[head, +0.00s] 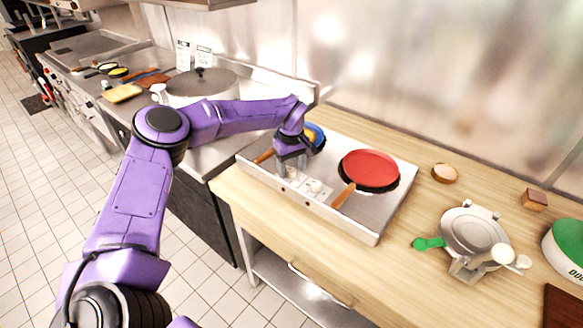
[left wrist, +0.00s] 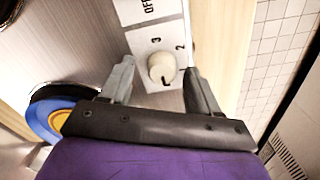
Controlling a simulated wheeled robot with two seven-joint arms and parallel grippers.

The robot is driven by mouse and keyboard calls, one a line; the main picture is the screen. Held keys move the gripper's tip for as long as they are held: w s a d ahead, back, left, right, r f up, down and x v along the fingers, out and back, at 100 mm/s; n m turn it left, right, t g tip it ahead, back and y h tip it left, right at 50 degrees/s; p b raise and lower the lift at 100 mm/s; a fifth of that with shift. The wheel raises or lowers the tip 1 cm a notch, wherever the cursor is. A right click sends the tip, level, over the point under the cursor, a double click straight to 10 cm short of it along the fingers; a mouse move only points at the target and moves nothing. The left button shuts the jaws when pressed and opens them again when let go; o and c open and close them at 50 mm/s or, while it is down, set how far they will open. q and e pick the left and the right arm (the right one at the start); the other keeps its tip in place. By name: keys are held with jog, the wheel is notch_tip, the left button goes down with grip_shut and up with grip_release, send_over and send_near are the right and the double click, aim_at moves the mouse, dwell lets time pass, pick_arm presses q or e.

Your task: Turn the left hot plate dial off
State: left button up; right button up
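The hot plate unit (head: 362,222) is a steel box on the wooden counter, with dials along its front. In the left wrist view, a round cream dial (left wrist: 162,68) sits on a white label with numbers, 3 and 2 among them. It is the dial nearest the blue pan, so the left one. My left gripper (left wrist: 160,70) is open, with a finger on each side of this dial and visible gaps to it. In the head view my left gripper (head: 292,163) hides this dial; the right dial (head: 315,186) shows beside it. I cannot read the dial's setting. My right gripper is out of view.
A blue pan (head: 316,136) stands on the left plate, close behind my gripper; it also shows in the left wrist view (left wrist: 47,120). A red pan (head: 370,167) is on the right plate, its wooden handle (head: 343,196) reaching forward. A metal press (head: 474,232) stands at right.

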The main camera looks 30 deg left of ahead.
aim_at(292, 169)
pick_arm(q)
jog(key=shift+f, duration=0.1)
jog(key=shift+r+b, duration=0.3)
notch_tip(292, 169, up, 10)
jog(key=b, duration=0.2)
jog(key=shift+s, duration=0.1)
